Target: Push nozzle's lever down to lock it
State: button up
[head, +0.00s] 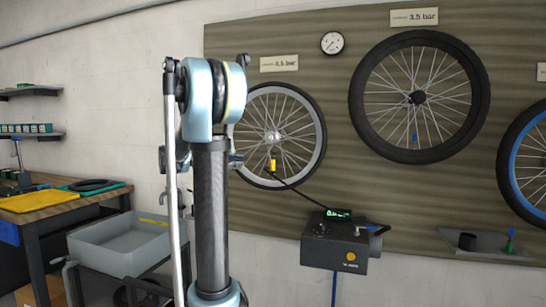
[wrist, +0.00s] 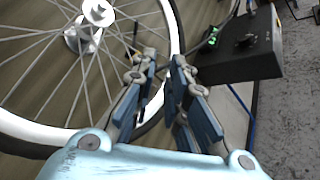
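The yellow nozzle (head: 272,165) sits at the lower rim area of the silver-rimmed wheel (head: 318,128) in the head view, with a black hose running from it down to the pump. Its lever is too small to make out. In the wrist view, my gripper (wrist: 163,62) has its two blue fingers a small gap apart, with nothing visible held between them. It points past the same wheel (wrist: 150,128), beside its rim. The nozzle cannot be made out clearly in the wrist view. In the head view my arm hides most of the gripper.
The black pump box (head: 345,245) is mounted below the wheels, and shows in the wrist view (wrist: 240,50). A larger black-tyred wheel (head: 362,95) and a blue-rimmed wheel (head: 510,155) hang to the right. A grey bin (head: 115,245) and workbench (head: 75,200) stand left.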

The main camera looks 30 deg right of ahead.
aim_at(275, 152)
jog(key=shift+g+h, duration=0.4)
jog(key=shift+h, duration=0.2)
jog(key=x, duration=0.5)
jog(key=w+r+x, duration=0.1)
jog(key=x, duration=0.5)
jog(key=w+r+x, duration=0.1)
jog(key=x, duration=0.5)
jog(key=shift+w+d+r, duration=0.1)
jog(key=shift+d+r, duration=0.15)
jog(key=shift+c, duration=0.5)
grip_shut()
